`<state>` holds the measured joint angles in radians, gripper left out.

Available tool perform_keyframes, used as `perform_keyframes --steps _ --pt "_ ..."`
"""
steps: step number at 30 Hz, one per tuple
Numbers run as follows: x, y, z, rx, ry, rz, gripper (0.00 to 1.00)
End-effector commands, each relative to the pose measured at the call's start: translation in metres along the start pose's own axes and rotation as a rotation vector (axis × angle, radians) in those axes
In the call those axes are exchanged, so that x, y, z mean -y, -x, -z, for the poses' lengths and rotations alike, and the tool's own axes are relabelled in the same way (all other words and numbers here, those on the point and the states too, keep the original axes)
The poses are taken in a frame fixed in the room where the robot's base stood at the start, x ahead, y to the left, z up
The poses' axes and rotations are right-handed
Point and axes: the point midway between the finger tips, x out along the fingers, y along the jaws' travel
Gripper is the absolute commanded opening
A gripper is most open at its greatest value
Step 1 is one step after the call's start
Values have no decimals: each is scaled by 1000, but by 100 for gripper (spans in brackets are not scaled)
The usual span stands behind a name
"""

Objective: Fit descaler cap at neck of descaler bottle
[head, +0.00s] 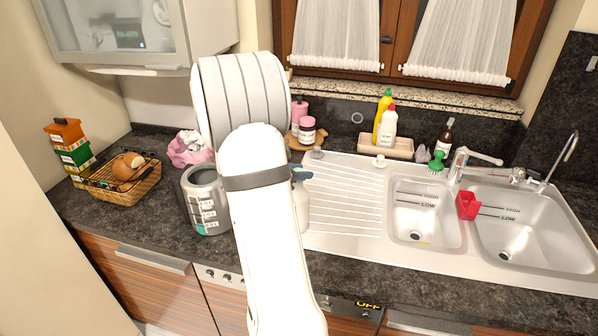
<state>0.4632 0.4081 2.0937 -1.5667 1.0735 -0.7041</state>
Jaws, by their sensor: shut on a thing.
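My arm crosses the middle of the view and hides most of my gripper. Only a small dark grey-teal piece of the gripper (302,173) shows at the arm's right edge. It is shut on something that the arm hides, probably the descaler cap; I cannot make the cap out. Just below, a strip of a white body, probably the descaler bottle (304,207), shows beside the arm at the left end of the drainboard. Its neck is hidden, so I cannot tell whether cap and neck touch.
A grey canister (205,200) stands close left of my arm, with a wicker basket (125,185) beyond. Pink-lidded jars (307,130) stand behind. A tray (385,147) holds yellow and white bottles. A red holder (468,205) sits between two sink basins. The ribbed drainboard (345,200) is mostly clear.

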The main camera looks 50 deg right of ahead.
Motion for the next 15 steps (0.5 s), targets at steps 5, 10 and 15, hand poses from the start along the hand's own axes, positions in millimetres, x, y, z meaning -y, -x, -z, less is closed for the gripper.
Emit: perform_keyframes --steps 5,10,15 --pt "0 -2 6 0 0 0 11" --pt "0 -4 9 0 0 0 11" --pt "0 -6 13 0 0 0 11"
